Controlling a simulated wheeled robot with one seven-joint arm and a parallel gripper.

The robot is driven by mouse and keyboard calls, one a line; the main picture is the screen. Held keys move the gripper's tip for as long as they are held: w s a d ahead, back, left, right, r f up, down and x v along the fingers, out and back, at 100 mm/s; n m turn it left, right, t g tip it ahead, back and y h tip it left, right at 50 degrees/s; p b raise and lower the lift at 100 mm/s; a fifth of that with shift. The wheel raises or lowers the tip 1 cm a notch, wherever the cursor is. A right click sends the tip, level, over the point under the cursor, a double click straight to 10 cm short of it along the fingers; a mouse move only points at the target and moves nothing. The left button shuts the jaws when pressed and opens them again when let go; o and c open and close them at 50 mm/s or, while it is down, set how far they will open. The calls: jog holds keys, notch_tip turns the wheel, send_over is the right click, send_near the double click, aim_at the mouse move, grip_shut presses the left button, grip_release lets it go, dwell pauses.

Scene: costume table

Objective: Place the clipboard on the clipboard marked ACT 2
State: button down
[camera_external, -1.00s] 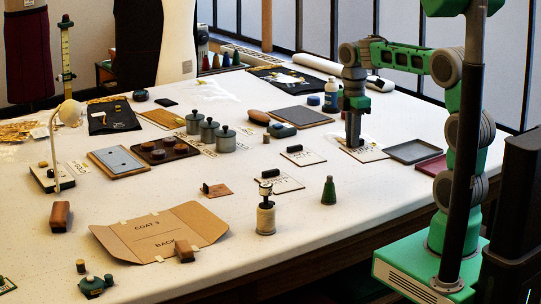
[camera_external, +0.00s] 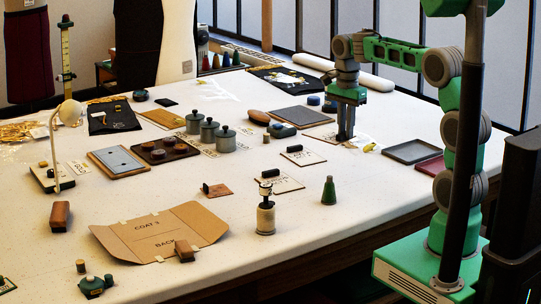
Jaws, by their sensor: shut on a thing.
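My gripper (camera_external: 345,137) is shut on a clipboard (camera_external: 319,133) with a brown edge. The clipboard shows mostly to the left of the fingers; the rest is hidden behind them, and I cannot tell how far it is above the table. A clipboard with a white sheet and black clip (camera_external: 303,156) lies to the lower left of my gripper. Another white-sheeted clipboard (camera_external: 284,184) lies nearer the front, partly behind a small stand. The lettering on both sheets is too small to read with certainty, so I cannot tell which is ACT 2.
A dark grey tray (camera_external: 412,152) and a red flat item (camera_external: 432,166) lie to the right. A grey board (camera_external: 299,115) lies behind. A small yellow item (camera_external: 371,147) is right of my gripper.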

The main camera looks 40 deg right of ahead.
aim_at(326, 131)
jog(key=shift+w+m, duration=0.1)
jog(key=shift+m, duration=1)
jog(key=w+f+p, duration=0.1)
jog(key=w, duration=0.1)
jog(key=w+f+p, duration=0.1)
jog(key=w, duration=0.2)
jog(key=w+f+p, duration=0.1)
jog(key=w, duration=0.2)
jog(key=shift+w+f, duration=0.15)
jog(key=shift+f, duration=0.05)
jog(key=w+f+p, duration=0.1)
jog(key=w+f, duration=0.1)
jog(key=f, duration=0.1)
jog(key=w+f+p, duration=0.1)
jog(key=w+f, duration=0.2)
jog(key=shift+w+f, duration=0.25)
notch_tip(326, 131, down, 3)
jog(key=shift+r+p, duration=0.1)
jog(key=shift+p, duration=0.35)
jog(key=shift+f, duration=0.35)
jog(key=c, duration=1.4)
grip_release()
